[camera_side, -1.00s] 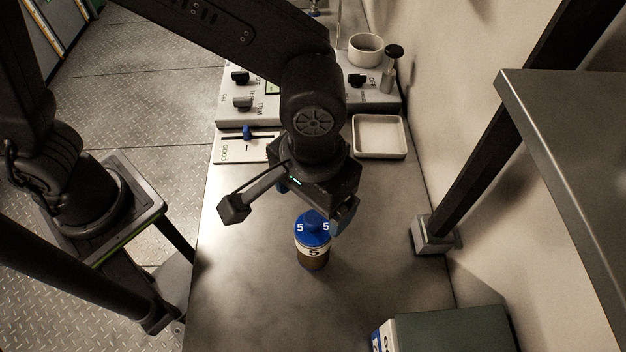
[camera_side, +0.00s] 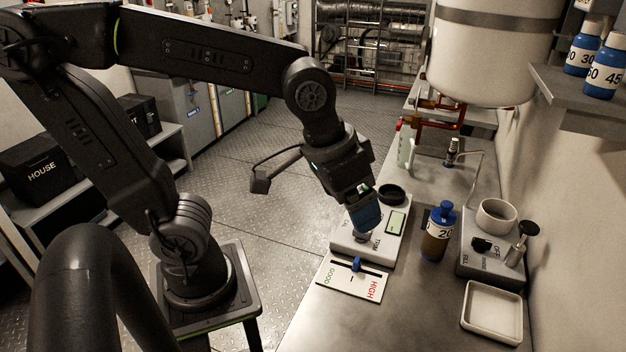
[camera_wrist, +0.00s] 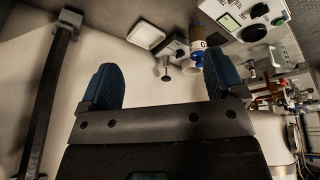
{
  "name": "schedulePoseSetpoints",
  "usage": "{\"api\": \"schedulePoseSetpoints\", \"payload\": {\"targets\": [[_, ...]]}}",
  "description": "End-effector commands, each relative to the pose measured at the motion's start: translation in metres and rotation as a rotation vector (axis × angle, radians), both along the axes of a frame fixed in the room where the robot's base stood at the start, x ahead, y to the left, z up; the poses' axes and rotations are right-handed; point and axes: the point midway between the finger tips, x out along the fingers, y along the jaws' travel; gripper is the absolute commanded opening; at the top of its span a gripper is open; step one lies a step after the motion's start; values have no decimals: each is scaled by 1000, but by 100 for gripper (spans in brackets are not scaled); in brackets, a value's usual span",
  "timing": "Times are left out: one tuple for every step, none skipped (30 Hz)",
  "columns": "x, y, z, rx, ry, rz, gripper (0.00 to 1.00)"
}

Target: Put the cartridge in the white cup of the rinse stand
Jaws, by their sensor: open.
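A brown bottle with a blue cap and a white label marked 20 (camera_side: 436,234), likely the cartridge, stands upright on the bench between two instrument boxes. The white cup (camera_side: 496,216) sits on the rinse stand (camera_side: 484,262), to the right of the bottle. The cup's inside is only partly visible. My gripper (camera_side: 363,217) is above the left instrument box, to the left of the bottle and apart from it. In the wrist view, my gripper's blue fingers (camera_wrist: 164,82) are spread with nothing between them. The bottle (camera_wrist: 198,42) shows beyond them.
A black-handled plunger (camera_side: 520,240) stands on the rinse stand's right. A shallow white tray (camera_side: 492,338) lies in front. The left box (camera_side: 345,240) has a screen and dark round cup; a slider plate (camera_side: 352,282) adjoins it. A shelf (camera_side: 572,95) holds blue bottles.

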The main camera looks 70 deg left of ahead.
Motion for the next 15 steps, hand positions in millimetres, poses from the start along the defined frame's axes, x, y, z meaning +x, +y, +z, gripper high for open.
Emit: {"api": "schedulePoseSetpoints", "payload": {"targets": [[-7, 18, 3, 9, -44, 16, 88], [-11, 27, 3, 18, -64, 18, 88], [-16, 36, 3, 30, -89, 20, 88], [-20, 42, 3, 39, -104, 20, 88], [-23, 47, 2, 48, -118, 21, 88], [-26, 52, 2, 58, -134, 21, 88], [-28, 55, 1, 65, -142, 22, 88], [-30, 58, 1, 70, -151, 21, 89], [-31, 60, 0, 76, -158, 21, 92], [-32, 61, 0, 79, -161, 21, 92], [-33, 62, 0, 82, -163, 20, 92], [-33, 63, -1, 83, -164, 18, 92], [-33, 63, -1, 84, -164, 17, 92], [-33, 63, -1, 84, -164, 17, 92], [-33, 62, -1, 84, -163, 17, 92]]}}
